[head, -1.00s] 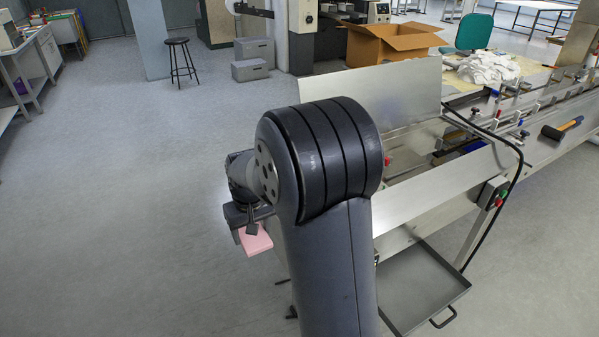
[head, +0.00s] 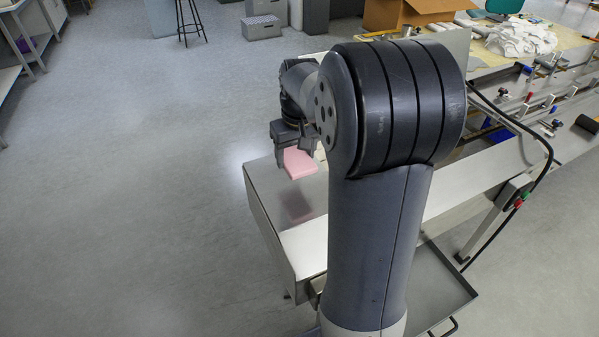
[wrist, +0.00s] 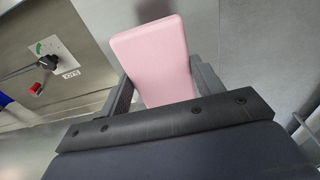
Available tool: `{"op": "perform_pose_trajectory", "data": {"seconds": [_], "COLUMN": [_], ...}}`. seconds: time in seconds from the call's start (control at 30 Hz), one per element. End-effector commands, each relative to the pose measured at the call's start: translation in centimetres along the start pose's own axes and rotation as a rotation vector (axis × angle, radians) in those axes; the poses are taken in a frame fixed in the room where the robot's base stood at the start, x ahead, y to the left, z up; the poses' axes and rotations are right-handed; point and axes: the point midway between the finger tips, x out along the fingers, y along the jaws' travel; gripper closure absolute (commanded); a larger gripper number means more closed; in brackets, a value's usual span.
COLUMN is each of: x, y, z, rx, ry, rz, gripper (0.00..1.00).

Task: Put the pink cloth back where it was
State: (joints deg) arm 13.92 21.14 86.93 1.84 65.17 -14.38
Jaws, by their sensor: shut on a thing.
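The pink cloth (head: 300,165) is a flat, folded pink block. My gripper (head: 294,150) is shut on it and holds it in the air, over the near left end of the machine's metal top (head: 262,182). In the wrist view the pink cloth (wrist: 152,58) sits between the two dark fingers of my gripper (wrist: 160,85) and sticks out beyond them. My arm hides much of the machine behind it in the head view.
A grey drip tray (head: 440,285) is low beside the machine. White cloths (head: 520,38) lie on the table at the back right, near a cardboard box (head: 410,12). A panel with a red button (wrist: 36,88) shows in the wrist view. The floor at left is clear.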

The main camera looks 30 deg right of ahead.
Motion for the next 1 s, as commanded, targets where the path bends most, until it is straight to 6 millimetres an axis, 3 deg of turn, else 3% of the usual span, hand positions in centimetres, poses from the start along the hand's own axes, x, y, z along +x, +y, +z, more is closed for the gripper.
{"op": "perform_pose_trajectory", "data": {"seconds": [0.1,0.5,0.93,0.97,1.0], "x": [2.3,7.1,7.9,7.9,7.8], "y": [0.0,0.0,0.0,0.0,0.0], "z": [0.3,0.9,1.0,1.0,0.9], "rx": [0.0,0.0,0.0,0.0,0.0], "ry": [-0.005,-0.003,-0.001,0.0,0.0], "rz": [-0.001,-0.001,0.0,0.0,0.0], "gripper": [0.59,0.59,0.59,0.37,0.33]}}
